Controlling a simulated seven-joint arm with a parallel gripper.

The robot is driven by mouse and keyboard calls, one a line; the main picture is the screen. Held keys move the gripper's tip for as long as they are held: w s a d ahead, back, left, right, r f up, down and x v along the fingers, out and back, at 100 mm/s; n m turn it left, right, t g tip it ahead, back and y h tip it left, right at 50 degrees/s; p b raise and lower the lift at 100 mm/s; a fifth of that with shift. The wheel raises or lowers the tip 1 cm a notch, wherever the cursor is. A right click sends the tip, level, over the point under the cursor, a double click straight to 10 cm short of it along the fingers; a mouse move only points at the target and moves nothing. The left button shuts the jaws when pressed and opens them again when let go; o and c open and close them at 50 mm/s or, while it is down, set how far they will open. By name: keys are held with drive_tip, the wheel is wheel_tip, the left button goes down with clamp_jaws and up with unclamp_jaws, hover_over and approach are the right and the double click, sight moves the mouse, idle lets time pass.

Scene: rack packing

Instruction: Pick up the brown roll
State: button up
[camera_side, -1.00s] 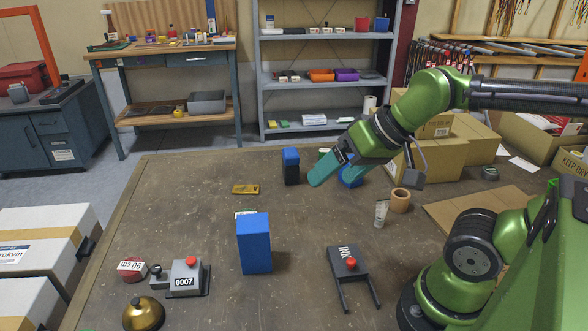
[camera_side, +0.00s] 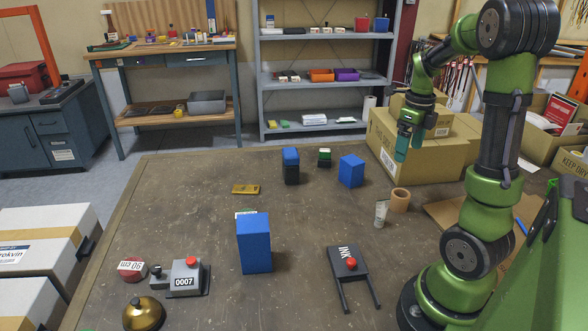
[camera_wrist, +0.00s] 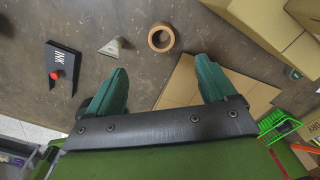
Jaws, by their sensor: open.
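The brown roll (camera_side: 400,199) stands on the table at the right, beside a small pale tube (camera_side: 381,213). In the wrist view the roll (camera_wrist: 152,37) shows as a ring with an open middle, beyond and between my fingertips. My gripper (camera_side: 403,153) hangs above and behind the roll in the side view, fingers pointing down in front of a cardboard box. In the wrist view my gripper (camera_wrist: 163,75) has its two green fingers wide apart with nothing between them. It does not touch the roll.
Cardboard boxes (camera_side: 437,160) stand behind the roll. A flat cardboard sheet (camera_side: 452,214) lies to its right. The ink stand (camera_side: 343,262), a tall blue box (camera_side: 254,245) and another blue box (camera_side: 352,171) stand to the left.

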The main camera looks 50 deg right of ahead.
sight(401, 193)
drive_tip(key=f+m, duration=0.1)
drive_tip(key=f, duration=0.4)
drive_tip(key=f+m, duration=0.2)
drive_tip(key=f, duration=0.3)
drive_tip(key=f+m, duration=0.1)
drive_tip(key=f, duration=0.5)
drive_tip(key=shift+s+f+m, duration=0.1)
drive_tip(key=shift+s+m, duration=0.2)
drive_tip(key=shift+m, duration=0.1)
drive_tip(key=c, duration=1.1)
